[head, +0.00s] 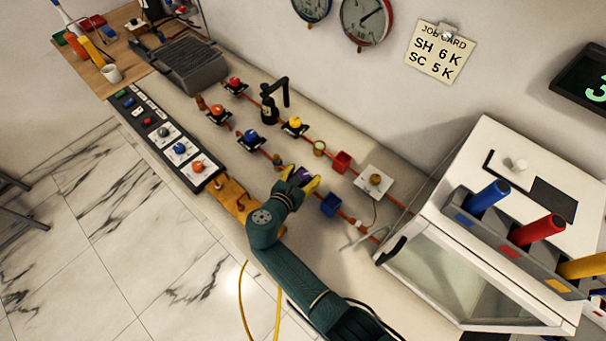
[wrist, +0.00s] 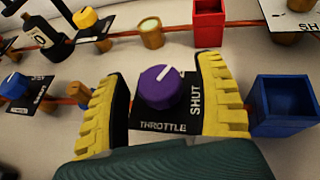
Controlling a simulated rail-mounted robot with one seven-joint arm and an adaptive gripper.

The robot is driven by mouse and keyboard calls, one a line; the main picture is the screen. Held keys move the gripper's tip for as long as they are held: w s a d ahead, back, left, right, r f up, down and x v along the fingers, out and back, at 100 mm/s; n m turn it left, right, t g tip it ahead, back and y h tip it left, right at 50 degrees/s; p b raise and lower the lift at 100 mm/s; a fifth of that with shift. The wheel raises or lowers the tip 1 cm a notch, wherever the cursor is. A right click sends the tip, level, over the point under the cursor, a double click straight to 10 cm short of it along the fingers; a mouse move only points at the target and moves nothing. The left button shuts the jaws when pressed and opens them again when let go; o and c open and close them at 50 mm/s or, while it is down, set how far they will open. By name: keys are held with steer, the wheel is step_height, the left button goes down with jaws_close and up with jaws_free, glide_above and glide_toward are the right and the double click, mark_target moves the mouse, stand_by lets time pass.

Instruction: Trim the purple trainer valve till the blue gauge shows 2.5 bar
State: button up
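The purple trainer valve (wrist: 160,88) is a round knob with a white pointer mark, which points up and slightly right in the wrist view. Its black plate reads THROTTLE along the bottom and SHUT up the right side. My gripper (wrist: 160,82) is open, with one yellow-padded finger on each side of the knob and a visible gap at both sides. In the head view my gripper (head: 302,182) is over the valve and mostly hides it; a bit of purple (head: 304,174) shows. The blue-rimmed gauge (head: 313,8) is cut off by the top edge, and its reading cannot be made out.
A blue open box (wrist: 287,104) stands close right of my right finger. A red box (wrist: 209,22) and a brass fitting (wrist: 151,33) are behind. A blue-knobbed valve (wrist: 15,87) is at left. A red-rimmed gauge (head: 367,20) hangs beside the blue one.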

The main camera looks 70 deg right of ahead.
mark_target(303, 175)
step_height(303, 175, up, 10)
stand_by(0.6)
steer(key=shift+w, duration=0.1)
